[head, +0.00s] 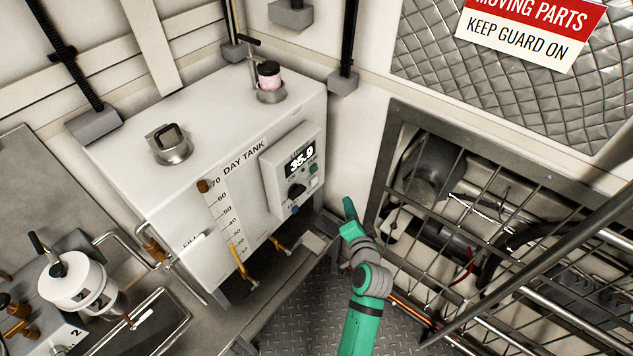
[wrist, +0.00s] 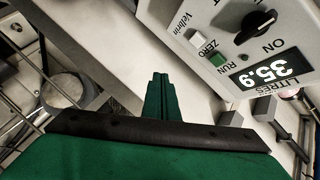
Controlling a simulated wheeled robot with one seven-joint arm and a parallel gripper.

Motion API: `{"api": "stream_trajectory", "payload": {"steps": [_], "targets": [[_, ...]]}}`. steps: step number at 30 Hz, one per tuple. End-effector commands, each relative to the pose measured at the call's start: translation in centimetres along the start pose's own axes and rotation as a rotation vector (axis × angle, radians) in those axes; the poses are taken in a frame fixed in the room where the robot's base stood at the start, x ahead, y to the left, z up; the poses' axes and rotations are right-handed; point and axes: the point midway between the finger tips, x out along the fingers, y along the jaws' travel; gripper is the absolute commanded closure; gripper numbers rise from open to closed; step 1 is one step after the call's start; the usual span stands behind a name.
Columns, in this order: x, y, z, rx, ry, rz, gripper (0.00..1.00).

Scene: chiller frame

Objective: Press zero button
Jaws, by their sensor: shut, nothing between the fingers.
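The control box (head: 285,180) is on the front of the white day tank (head: 150,165) and shows a lit 35.9 display (head: 300,158). In the wrist view the box appears upside down, with a pale button (wrist: 194,37) beside the word ZERO. A green button (wrist: 217,58) sits beside RUN. A black knob (wrist: 257,22) and the display (wrist: 265,68) are to their right. My gripper (head: 349,207) is shut and empty, to the right of the box in the head view. Its fingertips (wrist: 160,80) are apart from the ZERO button, below and left of it in the wrist view.
A wire guard (head: 480,230) over machinery stands to the right of my arm. Valve handles (head: 240,262) stick out below the tank's gauge. A white filter housing (head: 77,282) stands at lower left. The space between the box and my gripper looks clear.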

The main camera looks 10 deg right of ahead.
Motion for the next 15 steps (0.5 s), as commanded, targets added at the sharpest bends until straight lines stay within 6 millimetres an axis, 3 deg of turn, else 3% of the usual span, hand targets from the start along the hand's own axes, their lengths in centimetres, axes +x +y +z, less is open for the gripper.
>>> {"api": "stream_trajectory", "payload": {"steps": [15], "targets": [[0.52, -0.32, -0.01, 0.003, 0.003, 0.000, 1.00]]}}
